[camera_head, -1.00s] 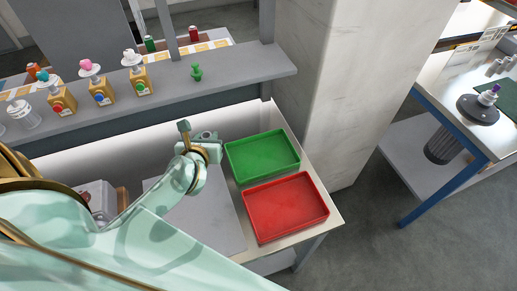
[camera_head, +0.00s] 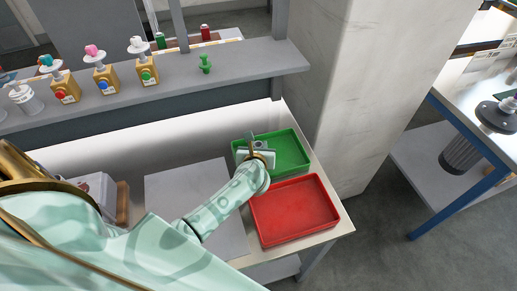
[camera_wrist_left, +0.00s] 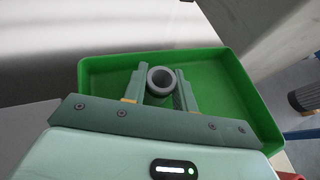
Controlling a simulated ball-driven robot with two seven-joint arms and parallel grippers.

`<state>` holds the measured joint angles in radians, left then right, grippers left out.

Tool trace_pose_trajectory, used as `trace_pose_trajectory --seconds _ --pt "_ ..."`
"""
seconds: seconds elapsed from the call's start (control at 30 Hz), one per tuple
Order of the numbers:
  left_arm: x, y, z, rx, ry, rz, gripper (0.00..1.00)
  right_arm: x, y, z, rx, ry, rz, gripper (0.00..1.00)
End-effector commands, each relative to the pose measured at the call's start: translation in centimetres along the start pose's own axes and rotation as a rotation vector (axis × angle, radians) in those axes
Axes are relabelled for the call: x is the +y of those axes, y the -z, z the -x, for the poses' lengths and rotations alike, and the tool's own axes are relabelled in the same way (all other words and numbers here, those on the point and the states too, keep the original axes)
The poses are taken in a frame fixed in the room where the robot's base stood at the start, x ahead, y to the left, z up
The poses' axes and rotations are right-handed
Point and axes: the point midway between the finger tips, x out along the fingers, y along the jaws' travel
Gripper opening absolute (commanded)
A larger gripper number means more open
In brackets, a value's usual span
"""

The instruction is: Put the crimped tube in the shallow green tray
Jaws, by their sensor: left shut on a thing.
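The shallow green tray (camera_head: 291,150) lies on the bench, behind the red tray. My left gripper (camera_head: 253,150) is over the left part of the green tray. In the left wrist view its two fingers (camera_wrist_left: 161,88) are shut on a grey tube (camera_wrist_left: 161,79), seen end-on as a dark open ring. The green tray (camera_wrist_left: 240,100) spreads out beneath and around it there. The tube's far end and any crimp are hidden. I cannot tell the exact height of the tube above the tray floor. My right gripper is not in view.
The red tray (camera_head: 294,212) sits in front of the green one. A grey board (camera_head: 190,185) lies left of the trays. A shelf (camera_head: 225,62) behind holds dispensers and a green figure (camera_head: 205,63). A pale pillar (camera_head: 345,90) stands right of the bench.

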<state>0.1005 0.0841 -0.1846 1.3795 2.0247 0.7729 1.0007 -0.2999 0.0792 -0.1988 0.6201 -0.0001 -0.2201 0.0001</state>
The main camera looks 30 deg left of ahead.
Motion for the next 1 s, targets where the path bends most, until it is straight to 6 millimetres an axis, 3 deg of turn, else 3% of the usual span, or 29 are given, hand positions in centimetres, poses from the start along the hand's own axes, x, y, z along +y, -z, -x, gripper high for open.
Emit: trace_pose_trajectory --seconds 0.4,0.43,0.5,0.83,1.0 --pt "0.0 0.6 -0.3 -0.002 0.000 0.000 0.01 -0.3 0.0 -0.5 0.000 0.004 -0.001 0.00" --pt "0.0 0.6 -0.3 -0.002 0.000 0.000 0.33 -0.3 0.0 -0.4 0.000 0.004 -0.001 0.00" --pt "0.0 0.5 -0.2 -0.002 0.000 0.000 0.49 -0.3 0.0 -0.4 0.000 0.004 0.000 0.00" --pt "0.0 0.1 -0.1 -0.002 0.000 0.000 0.49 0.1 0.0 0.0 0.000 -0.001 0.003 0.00" --pt "0.0 0.0 2.7 0.000 0.002 0.002 0.49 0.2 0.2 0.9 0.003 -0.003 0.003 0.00"
